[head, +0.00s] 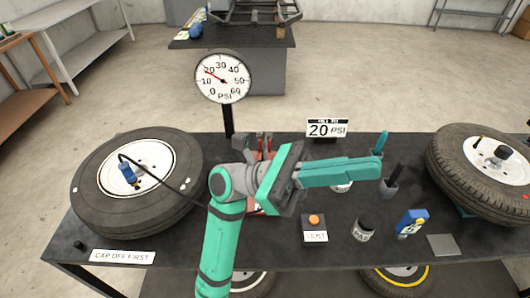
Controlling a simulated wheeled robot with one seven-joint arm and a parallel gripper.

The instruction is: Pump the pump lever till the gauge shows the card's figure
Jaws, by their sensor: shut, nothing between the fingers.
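The round gauge (223,78) stands on a black post; its red needle points close to the 20 mark. The card (327,129) reads "20 PSI". A red pump (256,156) is mostly hidden behind my arm; I cannot make out its lever clearly. My gripper (378,169) is at the end of the teal arm, fingers closed together and pointing right above the table, to the right of the pump. Nothing shows between the fingers. A black hose runs from the pump side to the blue valve chuck (127,173) on the left tyre (92,205).
A vent box (314,226) with an orange button, a dark labelled can (363,228), a blue device (411,222) and a dark cup (388,189) stand on the table near the gripper. Another tyre (450,165) lies at right. A "CAP OFF FIRST" sign (122,256) is at front left.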

